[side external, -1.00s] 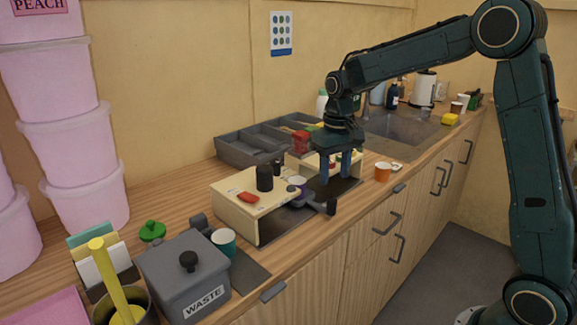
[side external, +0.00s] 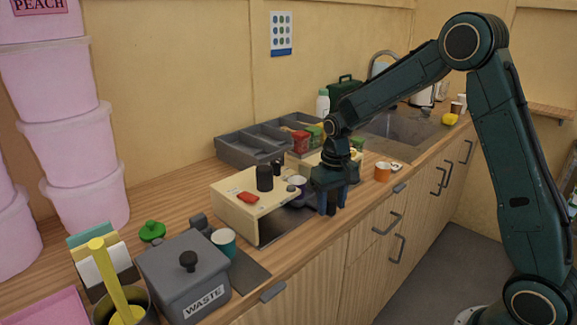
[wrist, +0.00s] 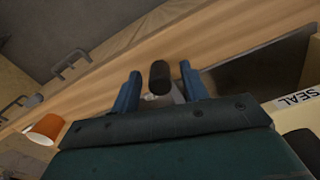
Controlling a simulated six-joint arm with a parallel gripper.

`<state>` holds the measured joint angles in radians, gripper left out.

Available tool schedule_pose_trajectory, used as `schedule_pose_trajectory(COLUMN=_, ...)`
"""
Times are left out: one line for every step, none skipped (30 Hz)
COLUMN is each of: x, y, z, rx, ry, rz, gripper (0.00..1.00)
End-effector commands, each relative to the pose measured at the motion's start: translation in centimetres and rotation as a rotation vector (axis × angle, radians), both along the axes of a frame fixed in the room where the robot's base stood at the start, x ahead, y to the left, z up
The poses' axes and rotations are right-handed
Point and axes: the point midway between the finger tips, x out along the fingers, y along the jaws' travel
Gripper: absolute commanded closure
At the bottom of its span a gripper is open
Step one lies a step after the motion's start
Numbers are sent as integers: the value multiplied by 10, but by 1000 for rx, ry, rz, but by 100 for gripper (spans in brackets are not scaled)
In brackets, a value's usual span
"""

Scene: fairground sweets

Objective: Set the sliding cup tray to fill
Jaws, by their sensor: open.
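My gripper (side external: 331,209) is low at the front edge of the counter, in front of the cream station. In the wrist view its two blue fingers (wrist: 160,72) are open, one on each side of a dark upright knob (wrist: 159,76), with gaps visible. The knob stands at the front of the dark sliding area; the tray itself is mostly hidden by my gripper. A dark flat track (side external: 284,226) runs beneath the left cream housing (side external: 246,206). I see no readable fill label.
An orange cup (side external: 382,172) stands to the right of my gripper. A grey waste bin (side external: 186,275) and a teal cup (side external: 224,242) stand front left. A grey divided bin (side external: 248,150) is behind the station. Drawer handles (side external: 388,226) stick out below the counter edge.

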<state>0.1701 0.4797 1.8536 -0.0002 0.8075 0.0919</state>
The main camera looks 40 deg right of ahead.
Motion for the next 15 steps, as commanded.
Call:
schedule_pose_trajectory(x=0, y=0, z=0, rx=0, ry=0, rz=0, gripper=55)
schedule_pose_trajectory(x=0, y=0, z=0, rx=0, ry=0, rz=0, gripper=57)
schedule_pose_trajectory(x=0, y=0, z=0, rx=0, ry=0, rz=0, gripper=65)
schedule_pose_trajectory(x=0, y=0, z=0, rx=0, ry=0, rz=0, gripper=71)
schedule_pose_trajectory(x=0, y=0, z=0, rx=0, ry=0, rz=0, gripper=77)
schedule_pose_trajectory(x=0, y=0, z=0, rx=0, ry=0, rz=0, gripper=85)
schedule_pose_trajectory(x=0, y=0, z=0, rx=0, ry=0, rz=0, gripper=91)
schedule_pose_trajectory(x=0, y=0, z=0, rx=0, ry=0, rz=0, gripper=97)
schedule_pose_trajectory(x=0, y=0, z=0, rx=0, ry=0, rz=0, gripper=100)
schedule_pose_trajectory(x=0, y=0, z=0, rx=0, ry=0, rz=0, gripper=100)
schedule_pose_trajectory(x=0, y=0, z=0, rx=0, ry=0, rz=0, gripper=100)
schedule_pose_trajectory(x=0, y=0, z=0, rx=0, ry=0, rz=0, gripper=100)
schedule_pose_trajectory(x=0, y=0, z=0, rx=0, ry=0, rz=0, gripper=100)
schedule_pose_trajectory(x=0, y=-1, z=0, rx=0, ry=0, rz=0, gripper=100)
schedule_pose_trajectory(x=0, y=-2, z=0, rx=0, ry=0, rz=0, gripper=100)
